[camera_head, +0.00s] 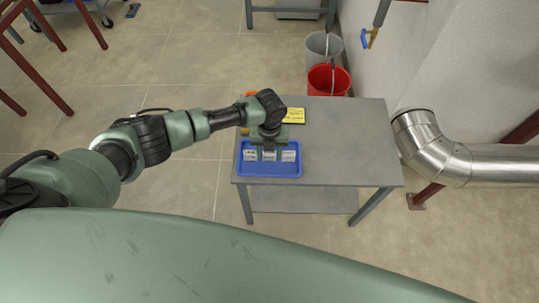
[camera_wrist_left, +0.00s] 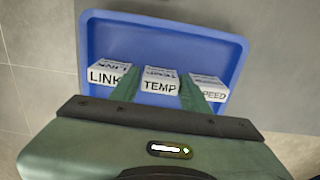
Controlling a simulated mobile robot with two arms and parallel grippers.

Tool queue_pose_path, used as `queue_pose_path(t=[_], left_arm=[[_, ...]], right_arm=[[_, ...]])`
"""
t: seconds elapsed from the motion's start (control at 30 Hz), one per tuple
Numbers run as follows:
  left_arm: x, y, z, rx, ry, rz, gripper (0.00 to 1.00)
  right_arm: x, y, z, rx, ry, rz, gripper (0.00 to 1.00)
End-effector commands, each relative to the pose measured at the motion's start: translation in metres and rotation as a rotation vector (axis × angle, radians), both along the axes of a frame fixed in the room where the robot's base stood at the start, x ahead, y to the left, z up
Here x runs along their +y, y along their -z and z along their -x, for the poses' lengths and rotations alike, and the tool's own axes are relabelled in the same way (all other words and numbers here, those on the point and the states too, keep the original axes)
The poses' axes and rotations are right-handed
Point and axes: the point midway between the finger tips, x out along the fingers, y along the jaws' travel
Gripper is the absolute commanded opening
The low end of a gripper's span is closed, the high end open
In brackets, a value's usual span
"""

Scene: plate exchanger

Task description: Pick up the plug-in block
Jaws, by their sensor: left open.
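A blue tray (camera_head: 270,174) lies at the front left of a grey table and also shows in the left wrist view (camera_wrist_left: 225,45). It holds three white-topped blocks: LINK (camera_wrist_left: 104,76), TEMP (camera_wrist_left: 159,84) and SPEED (camera_wrist_left: 209,92). In the head view they show as LINK (camera_head: 250,155), TEMP (camera_head: 269,156) and SPEED (camera_head: 288,156). My left gripper (camera_wrist_left: 160,91) is open over the tray, its green fingers on either side of the TEMP block, in the gaps beside LINK and SPEED. I cannot tell whether they touch it. My right gripper is not in view.
The grey table (camera_head: 345,150) is clear right of the tray. A yellow labelled item (camera_head: 294,115) lies behind my gripper. A red bucket (camera_head: 328,80) and a grey bucket (camera_head: 322,46) stand behind the table. A silver pipe (camera_head: 440,150) runs along the right.

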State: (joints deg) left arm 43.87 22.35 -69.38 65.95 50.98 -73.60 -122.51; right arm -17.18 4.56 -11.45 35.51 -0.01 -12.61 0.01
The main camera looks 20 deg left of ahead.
Motion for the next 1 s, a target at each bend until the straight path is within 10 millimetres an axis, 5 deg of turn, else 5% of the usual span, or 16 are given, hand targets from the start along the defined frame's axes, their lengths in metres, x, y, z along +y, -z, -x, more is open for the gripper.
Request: queue_pose_path(t=[0.13,0.3,0.67,1.0], left_arm=[[0.0,0.0,0.0,0.0,0.0,0.0,0.43],[0.0,0.0,0.0,0.0,-0.001,0.0,0.0],[0.0,-0.006,-0.001,0.0,-0.002,0.001,0.0],[0.0,-0.065,-0.001,-0.006,0.002,0.002,0.0]], right_arm=[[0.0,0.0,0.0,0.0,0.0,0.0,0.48],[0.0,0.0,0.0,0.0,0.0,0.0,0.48],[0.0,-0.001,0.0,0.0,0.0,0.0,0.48],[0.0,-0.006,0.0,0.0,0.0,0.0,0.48]])
